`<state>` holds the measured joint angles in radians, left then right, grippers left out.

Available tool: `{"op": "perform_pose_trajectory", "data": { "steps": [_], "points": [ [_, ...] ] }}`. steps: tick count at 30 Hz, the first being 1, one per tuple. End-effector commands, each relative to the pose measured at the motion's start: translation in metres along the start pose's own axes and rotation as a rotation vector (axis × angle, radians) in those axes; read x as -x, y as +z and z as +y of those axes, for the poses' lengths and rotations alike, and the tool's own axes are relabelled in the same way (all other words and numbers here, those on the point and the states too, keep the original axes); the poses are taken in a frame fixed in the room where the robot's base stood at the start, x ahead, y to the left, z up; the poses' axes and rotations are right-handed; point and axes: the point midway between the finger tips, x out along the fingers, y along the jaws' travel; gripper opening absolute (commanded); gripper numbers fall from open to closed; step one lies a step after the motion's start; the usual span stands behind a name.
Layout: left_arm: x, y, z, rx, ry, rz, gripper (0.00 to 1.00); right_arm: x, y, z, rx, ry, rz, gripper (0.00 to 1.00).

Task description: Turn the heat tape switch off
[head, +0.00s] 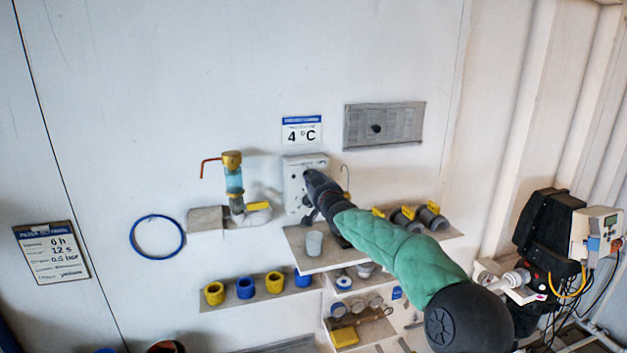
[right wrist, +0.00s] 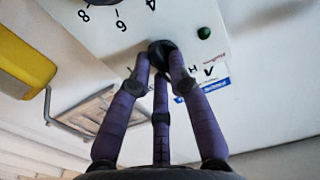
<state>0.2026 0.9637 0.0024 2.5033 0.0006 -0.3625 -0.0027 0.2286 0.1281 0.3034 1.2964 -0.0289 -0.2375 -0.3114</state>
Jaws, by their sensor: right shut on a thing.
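A white control box (head: 292,178) is mounted on the wall below the 4 °C sign. In the right wrist view its white face (right wrist: 130,22) carries a large dark numbered dial (right wrist: 22,10), a green lamp or button (right wrist: 204,33) and a small black switch knob (right wrist: 161,50). My right gripper (head: 309,203) reaches the front of the box. In the right wrist view its purple fingers (right wrist: 161,68) are shut on the black knob, which they partly hide. Lettering beside the knob is only partly readable, so its set position is unclear. My left gripper is in neither view.
A shelf (head: 300,240) with a white cup (head: 314,243) sits just under the box. Yellow-handled valves (head: 405,217) stand right of my arm. A pipe with a yellow valve handle (head: 257,206) is close on the left. A grey panel (head: 384,124) hangs above right.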

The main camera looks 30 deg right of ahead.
Motion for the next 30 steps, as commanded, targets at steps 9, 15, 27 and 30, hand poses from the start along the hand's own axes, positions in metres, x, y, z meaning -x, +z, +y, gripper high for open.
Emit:
{"op": "perform_pose_trajectory", "data": {
  "steps": [9,15,27,30],
  "points": [
    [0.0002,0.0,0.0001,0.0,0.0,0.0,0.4,-0.0003,0.0031,-0.0007,0.019,-0.001,-0.005,0.0],
    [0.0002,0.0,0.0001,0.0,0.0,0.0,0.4,-0.0003,0.0032,-0.0007,0.019,-0.001,-0.005,0.0],
    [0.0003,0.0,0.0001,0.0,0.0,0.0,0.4,0.0001,0.0009,-0.0002,0.017,0.0,-0.001,0.44],
    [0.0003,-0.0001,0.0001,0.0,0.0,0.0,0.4,0.0027,0.0005,0.0,0.016,0.0,-0.001,0.44]
  ]
}}
